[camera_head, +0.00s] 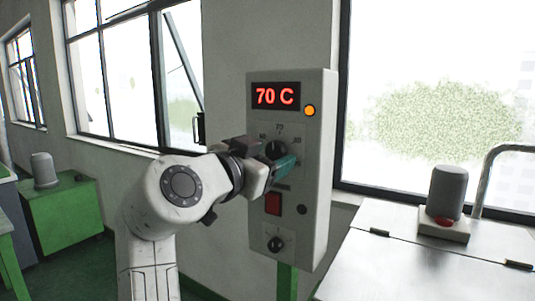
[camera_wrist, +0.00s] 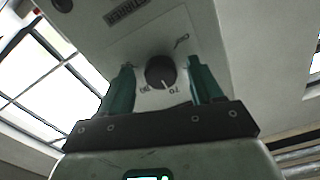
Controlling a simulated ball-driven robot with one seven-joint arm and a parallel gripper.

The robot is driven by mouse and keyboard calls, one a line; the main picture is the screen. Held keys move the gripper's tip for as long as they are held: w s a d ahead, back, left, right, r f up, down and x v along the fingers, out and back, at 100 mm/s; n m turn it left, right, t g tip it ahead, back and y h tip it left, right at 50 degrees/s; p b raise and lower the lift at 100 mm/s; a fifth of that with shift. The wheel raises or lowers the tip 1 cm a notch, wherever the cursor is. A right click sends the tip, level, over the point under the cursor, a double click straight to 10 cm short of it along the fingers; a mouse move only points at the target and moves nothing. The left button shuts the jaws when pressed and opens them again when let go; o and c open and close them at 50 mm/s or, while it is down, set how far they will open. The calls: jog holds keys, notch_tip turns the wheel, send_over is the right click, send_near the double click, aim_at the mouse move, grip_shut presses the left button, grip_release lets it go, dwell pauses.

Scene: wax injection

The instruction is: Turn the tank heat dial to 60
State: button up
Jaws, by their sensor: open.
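The tank heat dial (camera_head: 276,149) is a round black knob on the upper front of a grey control box (camera_head: 318,150). It also shows in the wrist view (camera_wrist: 160,70), where its white pointer mark lies towards the 70 label. Other scale labels beside it are blurred; one on the neighbouring side looks like 60. The box's red display (camera_head: 276,96) reads 70 C. My gripper (camera_head: 284,166) is at the dial; in the wrist view its teal fingers (camera_wrist: 162,82) stand apart, one on each side of the knob, with visible gaps. Contact is not visible.
Below the dial are a red switch (camera_head: 273,203) and a second black knob (camera_head: 275,244). An orange lamp (camera_head: 309,111) is lit near the display. A metal worktop (camera_head: 400,262) with a grey cylinder (camera_head: 447,190) stands at right. Windows flank the box.

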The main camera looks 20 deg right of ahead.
jog(key=c, duration=1.1)
jog(key=shift+o, duration=0.2)
jog(key=n+p, duration=0.1)
jog(key=n, duration=0.2)
jog(key=n+p, duration=0.2)
jog(key=n, duration=0.1)
jog(key=shift+s+r+n, duration=0.1)
jog(key=shift+r+n, duration=0.1)
jog(key=shift+n, duration=0.1)
jog(key=n+p, duration=0.3)
jog(key=n, duration=0.2)
jog(key=shift+p, duration=0.4)
jog(key=o, duration=1.1)
jog(key=shift+f, duration=0.1)
jog(key=shift+c, duration=0.2)
